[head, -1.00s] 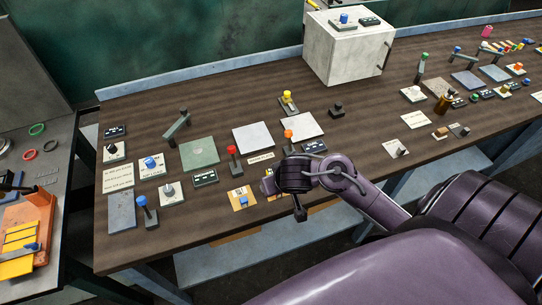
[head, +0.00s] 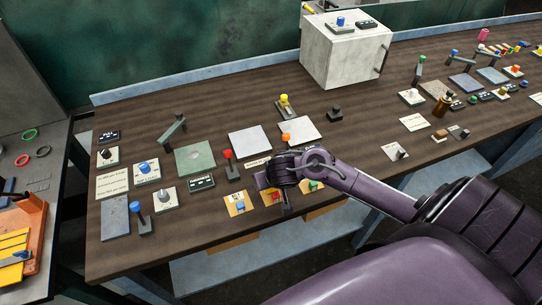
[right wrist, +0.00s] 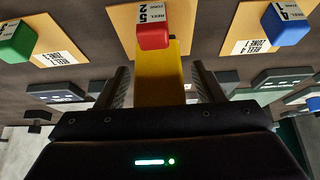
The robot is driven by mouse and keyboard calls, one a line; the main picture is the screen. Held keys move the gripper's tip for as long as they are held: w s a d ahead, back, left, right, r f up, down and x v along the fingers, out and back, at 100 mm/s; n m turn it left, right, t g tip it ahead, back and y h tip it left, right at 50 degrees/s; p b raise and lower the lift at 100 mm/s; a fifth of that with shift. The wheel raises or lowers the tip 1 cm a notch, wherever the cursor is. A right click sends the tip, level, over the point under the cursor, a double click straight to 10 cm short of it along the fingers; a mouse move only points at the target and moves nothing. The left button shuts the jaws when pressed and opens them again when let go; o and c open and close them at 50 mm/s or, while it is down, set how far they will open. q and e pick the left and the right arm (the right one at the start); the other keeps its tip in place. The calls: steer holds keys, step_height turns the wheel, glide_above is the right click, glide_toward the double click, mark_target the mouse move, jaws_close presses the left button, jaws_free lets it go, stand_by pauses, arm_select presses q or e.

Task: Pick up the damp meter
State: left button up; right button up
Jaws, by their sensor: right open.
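A yellow block-like object (right wrist: 160,85) stands between the fingers of my right gripper in the right wrist view. It may be the damp meter, but I cannot read any mark on it. My right gripper (head: 286,208) is open over the front of the bench, beside the orange plates; its fingers (right wrist: 160,72) lie on both sides of the yellow object, with no clear contact. In the head view my wrist hides the yellow object. My left gripper is not in view.
Orange plates carry a blue knob (head: 240,206), a red knob (right wrist: 153,27) and a green knob (head: 313,185). A red-topped lever (head: 229,164) stands left of my wrist. A white cabinet (head: 345,52) stands at the back. The bench's front strip (head: 200,249) is clear.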

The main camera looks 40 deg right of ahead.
steer(key=shift+r, duration=0.1)
steer(key=c, duration=1.3)
steer(key=shift+r+p, duration=4.85)
steer(key=shift+r, duration=5.1)
